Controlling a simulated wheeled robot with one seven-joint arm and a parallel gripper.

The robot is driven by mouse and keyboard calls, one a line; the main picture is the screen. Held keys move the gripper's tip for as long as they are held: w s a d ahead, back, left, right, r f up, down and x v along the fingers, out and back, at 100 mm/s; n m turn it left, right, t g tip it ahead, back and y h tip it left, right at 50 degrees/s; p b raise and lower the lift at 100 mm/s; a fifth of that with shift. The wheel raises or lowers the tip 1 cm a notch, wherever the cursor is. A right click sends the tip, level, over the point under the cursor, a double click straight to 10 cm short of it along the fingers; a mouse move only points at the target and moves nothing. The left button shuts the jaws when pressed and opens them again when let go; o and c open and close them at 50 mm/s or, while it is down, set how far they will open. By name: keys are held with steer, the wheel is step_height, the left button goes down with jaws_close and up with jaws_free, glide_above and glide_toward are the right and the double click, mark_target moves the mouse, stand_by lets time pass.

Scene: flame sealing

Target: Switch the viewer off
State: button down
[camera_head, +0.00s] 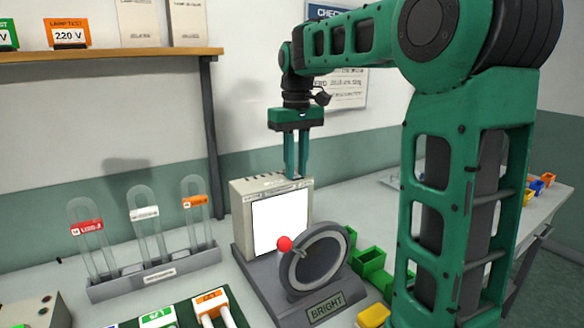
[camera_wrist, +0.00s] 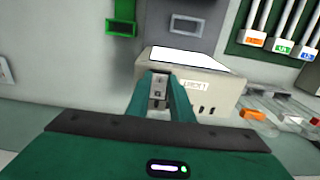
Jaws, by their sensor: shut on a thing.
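The viewer (camera_head: 306,190) is a cream box with a lit white screen (camera_head: 280,225), standing on a dark base. In the wrist view its labelled top (camera_wrist: 225,92) and bright screen (camera_wrist: 190,57) show beyond the fingers. My gripper (camera_head: 294,176) points down at the top of the viewer, toward its rear right. In the wrist view a small metal switch (camera_wrist: 158,90) sits between the two fingertips, which are shut on it. The fingers partly hide it, and its on or off position cannot be read.
A round dial (camera_head: 316,262) marked BRIGHT, with a red knob (camera_head: 284,243), stands before the screen. A rack of labelled glass tubes (camera_head: 150,275) is to the left. Green bins (camera_head: 370,262) lie to the right, behind my arm. A wooden shelf (camera_head: 110,54) is at upper left.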

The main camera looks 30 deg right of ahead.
steer(key=shift+w+g, duration=0.15)
steer(key=shift+g, duration=0.15)
steer(key=shift+w+d+r+g, duration=0.1)
steer(key=shift+w+g, duration=0.2)
steer(key=shift+g, duration=0.8)
steer(key=c, duration=1.6)
jaws_free()
steer(key=shift+o, duration=0.2)
steer(key=v, duration=0.7)
steer(key=shift+w+r, duration=0.2)
steer(key=shift+w, duration=0.05)
steer(key=shift+s, duration=0.1)
